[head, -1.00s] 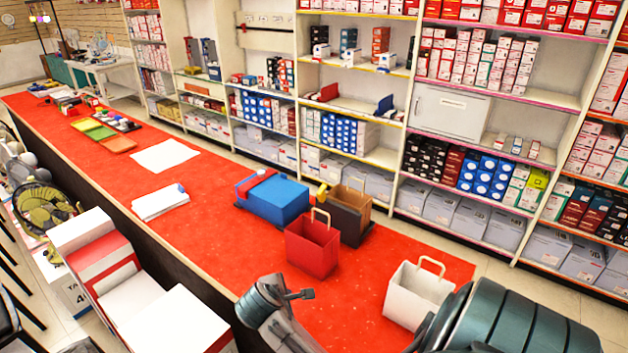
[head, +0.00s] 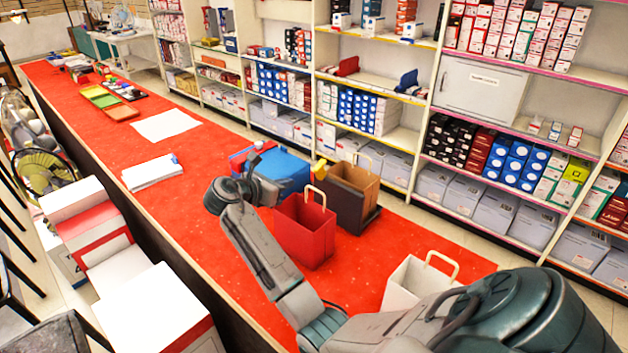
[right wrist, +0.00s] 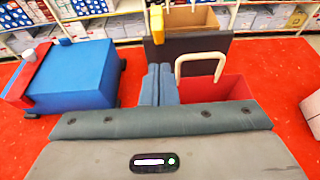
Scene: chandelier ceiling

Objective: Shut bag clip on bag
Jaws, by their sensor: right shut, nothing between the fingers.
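A brown open-topped bag (head: 352,183) stands in a dark holder (head: 352,212) on the red counter. A small yellow piece (head: 320,168), perhaps the bag clip, is at the bag's left rim; it also shows in the right wrist view (right wrist: 157,24). I cannot tell whether it is shut. A red bag (head: 304,240) with a pale handle stands in front of the brown one. My right gripper (head: 270,190) is shut and empty above the counter, between the blue box and the red bag. Its fingers show together in the right wrist view (right wrist: 160,72). My left gripper is out of view.
A blue box (head: 284,172) with a red part stands left of the brown bag. A white bag (head: 408,285) stands at the counter's near right, close to my right arm. Papers (head: 165,125) lie farther left. Stocked shelves (head: 385,100) line the back.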

